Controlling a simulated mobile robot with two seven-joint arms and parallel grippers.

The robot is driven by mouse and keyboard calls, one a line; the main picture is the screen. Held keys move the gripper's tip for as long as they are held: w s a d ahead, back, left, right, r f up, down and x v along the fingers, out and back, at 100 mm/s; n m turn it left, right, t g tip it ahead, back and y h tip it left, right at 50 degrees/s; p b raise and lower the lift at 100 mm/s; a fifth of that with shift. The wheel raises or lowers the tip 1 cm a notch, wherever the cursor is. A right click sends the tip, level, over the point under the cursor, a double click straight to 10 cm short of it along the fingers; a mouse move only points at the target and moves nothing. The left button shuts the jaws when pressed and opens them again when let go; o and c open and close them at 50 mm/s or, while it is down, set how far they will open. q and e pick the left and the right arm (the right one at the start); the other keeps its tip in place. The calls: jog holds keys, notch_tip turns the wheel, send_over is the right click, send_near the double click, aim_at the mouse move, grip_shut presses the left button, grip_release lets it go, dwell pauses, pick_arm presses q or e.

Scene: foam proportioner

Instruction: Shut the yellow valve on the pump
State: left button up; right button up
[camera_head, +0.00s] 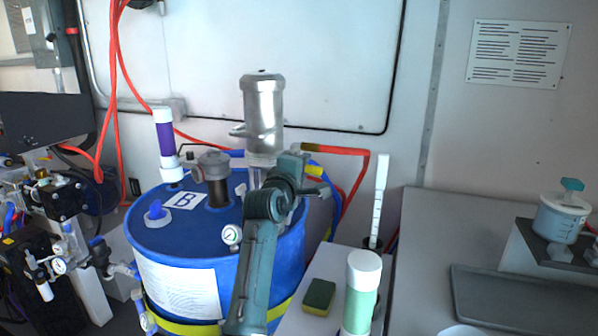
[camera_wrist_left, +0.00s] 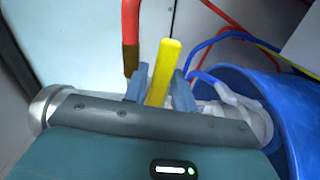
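The pump is an upright silver cylinder (camera_head: 264,112) on top of a blue drum (camera_head: 200,240) marked B. The yellow valve handle (camera_wrist_left: 163,72) stands upright in the left wrist view, beside a red hose with a brown end. In the head view a small yellow piece (camera_head: 314,173) shows at the pump's right side, mostly behind my gripper. My left gripper (camera_head: 318,180) is at the valve. In the left wrist view its two blue-grey fingers (camera_wrist_left: 161,90) stand close on either side of the handle, which fills the gap between them. My right gripper is not in view.
Red hoses (camera_head: 345,152) and blue hoses run close behind the valve. A green bottle with a white cap (camera_head: 362,290), a sponge (camera_head: 319,297) and a white measuring tube (camera_head: 379,200) stand right of the drum. The grey counter (camera_head: 445,235) has clear room.

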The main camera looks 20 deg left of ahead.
pick_arm(q)
jog(key=s+b, duration=0.1)
jog(key=s, duration=1.2)
jog(key=shift+d+b, duration=0.3)
jog(key=shift+d, duration=0.05)
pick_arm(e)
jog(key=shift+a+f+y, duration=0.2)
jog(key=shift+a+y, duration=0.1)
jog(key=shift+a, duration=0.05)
